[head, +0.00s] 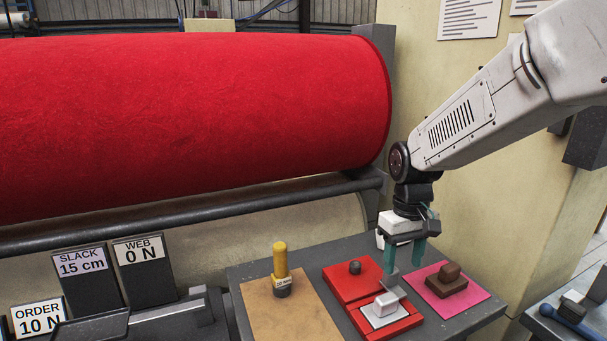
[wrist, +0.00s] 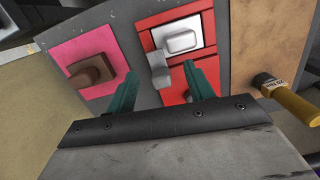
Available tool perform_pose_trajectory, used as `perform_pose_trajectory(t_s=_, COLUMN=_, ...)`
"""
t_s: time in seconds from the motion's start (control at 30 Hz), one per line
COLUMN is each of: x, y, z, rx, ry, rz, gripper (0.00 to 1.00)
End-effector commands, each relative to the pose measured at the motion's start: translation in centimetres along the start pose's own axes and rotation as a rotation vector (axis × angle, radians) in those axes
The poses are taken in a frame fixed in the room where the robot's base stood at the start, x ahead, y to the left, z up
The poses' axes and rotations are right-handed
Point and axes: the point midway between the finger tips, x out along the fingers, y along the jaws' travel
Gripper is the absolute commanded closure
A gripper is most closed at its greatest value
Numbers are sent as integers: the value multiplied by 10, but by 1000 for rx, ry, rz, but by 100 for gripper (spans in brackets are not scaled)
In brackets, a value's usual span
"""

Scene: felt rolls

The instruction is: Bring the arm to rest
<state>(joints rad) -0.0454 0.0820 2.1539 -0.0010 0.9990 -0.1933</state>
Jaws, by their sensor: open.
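My arm (head: 475,110) reaches in from the upper right in the head view and bends down at the wrist. My gripper (head: 405,262) points down over the right part of the grey bench (head: 315,258). Its two teal fingers stand apart with nothing between them. In the wrist view my gripper (wrist: 160,75) also shows open, with the bench beyond the fingertips. A small grey metal piece (wrist: 158,70) appears between the fingertips there, but it looks farther away; the exact gap cannot be told.
The bench holds a pink sheet (head: 470,296) with a brown block (head: 447,278), red pads (head: 345,283) with a white block (head: 386,304), and a yellow-handled tool (head: 280,262) on a tan board (head: 285,315). A big red felt roll (head: 190,120) lies behind. Sign stands (head: 145,270) are left.

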Motion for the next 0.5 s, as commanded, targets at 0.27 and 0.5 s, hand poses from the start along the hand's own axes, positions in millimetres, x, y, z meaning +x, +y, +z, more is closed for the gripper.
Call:
perform_pose_trajectory(t_s=0.27, x=-34, y=-15, z=104, rx=125, ry=-17, rz=-2, gripper=47)
perform_pose_trajectory(t_s=0.5, x=-53, y=-29, z=190, rx=208, ry=46, rz=5, gripper=47)
